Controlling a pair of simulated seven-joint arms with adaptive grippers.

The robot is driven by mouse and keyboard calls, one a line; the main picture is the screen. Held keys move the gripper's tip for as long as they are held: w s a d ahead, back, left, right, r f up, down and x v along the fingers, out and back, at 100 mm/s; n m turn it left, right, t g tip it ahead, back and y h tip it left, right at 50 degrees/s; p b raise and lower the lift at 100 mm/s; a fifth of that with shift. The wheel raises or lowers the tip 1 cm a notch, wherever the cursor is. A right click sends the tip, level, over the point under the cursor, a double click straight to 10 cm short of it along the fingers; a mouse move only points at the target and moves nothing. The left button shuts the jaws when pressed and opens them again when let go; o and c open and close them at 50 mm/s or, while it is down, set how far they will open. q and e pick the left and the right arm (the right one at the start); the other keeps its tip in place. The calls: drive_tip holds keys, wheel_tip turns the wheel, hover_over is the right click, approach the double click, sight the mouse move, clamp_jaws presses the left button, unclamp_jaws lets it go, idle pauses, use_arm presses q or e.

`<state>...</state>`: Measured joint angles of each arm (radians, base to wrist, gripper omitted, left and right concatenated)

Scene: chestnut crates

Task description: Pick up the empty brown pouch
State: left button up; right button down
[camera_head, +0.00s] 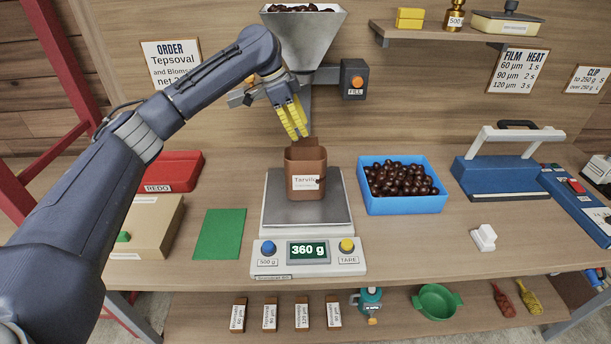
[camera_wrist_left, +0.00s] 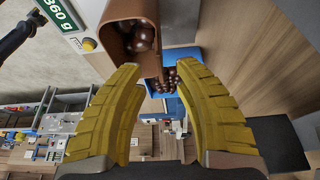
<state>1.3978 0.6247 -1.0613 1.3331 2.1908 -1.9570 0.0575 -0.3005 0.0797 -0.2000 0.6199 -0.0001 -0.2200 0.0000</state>
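A brown pouch (camera_head: 305,187) with a white label stands upright on the scale's plate (camera_head: 335,212). The left wrist view shows its open mouth (camera_wrist_left: 117,26) with dark chestnuts (camera_wrist_left: 140,38) inside, so it is not empty. The scale display (camera_head: 308,250) reads 360 g. My left gripper (camera_head: 296,134), with yellow fingers, is just above the pouch's mouth, pointing down. In the left wrist view its fingers (camera_wrist_left: 160,72) are spread apart, with nothing held between them. My right gripper is not in view.
The hopper (camera_head: 304,38) and its fill box (camera_head: 354,78) stand behind my left gripper. A blue crate of chestnuts (camera_head: 405,207) is right of the scale, then a blue sealer (camera_head: 500,178). A green mat (camera_head: 220,234) lies left. Several small brown labelled pouches (camera_head: 270,314) stand on the lower shelf.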

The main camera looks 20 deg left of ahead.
sight(308, 145)
use_arm(q)
drive_tip(key=shift+x, duration=3.9)
drive_tip(key=shift+c, duration=0.4)
clamp_jaws()
